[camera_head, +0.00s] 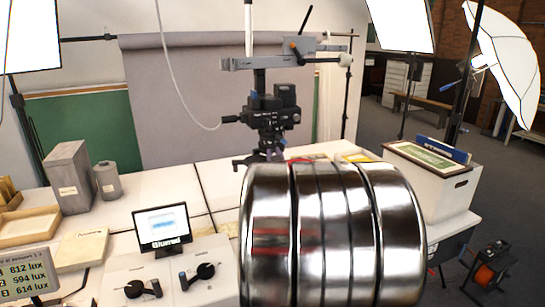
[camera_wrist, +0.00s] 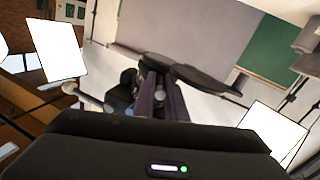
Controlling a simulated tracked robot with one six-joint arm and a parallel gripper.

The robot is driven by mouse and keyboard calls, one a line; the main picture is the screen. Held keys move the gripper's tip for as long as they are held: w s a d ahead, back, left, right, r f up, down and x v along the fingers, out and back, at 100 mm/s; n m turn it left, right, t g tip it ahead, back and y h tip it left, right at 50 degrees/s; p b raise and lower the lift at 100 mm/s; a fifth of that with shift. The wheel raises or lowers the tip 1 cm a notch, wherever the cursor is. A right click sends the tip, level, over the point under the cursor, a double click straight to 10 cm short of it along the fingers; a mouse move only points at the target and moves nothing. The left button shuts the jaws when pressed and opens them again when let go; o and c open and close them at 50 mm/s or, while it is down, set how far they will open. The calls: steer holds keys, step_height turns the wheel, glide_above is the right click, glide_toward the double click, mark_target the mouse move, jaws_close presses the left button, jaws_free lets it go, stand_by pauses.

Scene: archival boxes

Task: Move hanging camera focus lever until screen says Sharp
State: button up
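The hanging camera (camera_head: 272,108) is a black body below a grey overhead bracket, in the upper middle of the head view. The small screen (camera_head: 162,228) on the white bench reads "Blurred" under a fuzzy blue patch. Two dark levers on round hubs, the left lever (camera_head: 143,289) and the right lever (camera_head: 195,274), sit on white panels in front of the screen. I cannot tell which lever sets focus. My gripper (camera_wrist: 160,85) shows as dark and purple parts in the wrist view, near a black object on its left. Its fingertips are unclear, and nothing held can be made out.
My shiny metal arm covers the front centre of the head view. Grey boxes (camera_head: 70,176) and a lux readout (camera_head: 27,279) stand at left. A white box (camera_head: 432,185) with frames stands at right. Lamp panels and an umbrella (camera_head: 505,55) stand around the bench.

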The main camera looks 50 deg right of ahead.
jaws_close()
steer(key=shift+a+f, duration=0.1)
steer(key=shift+a, duration=0.15)
steer(key=shift+d, duration=0.1)
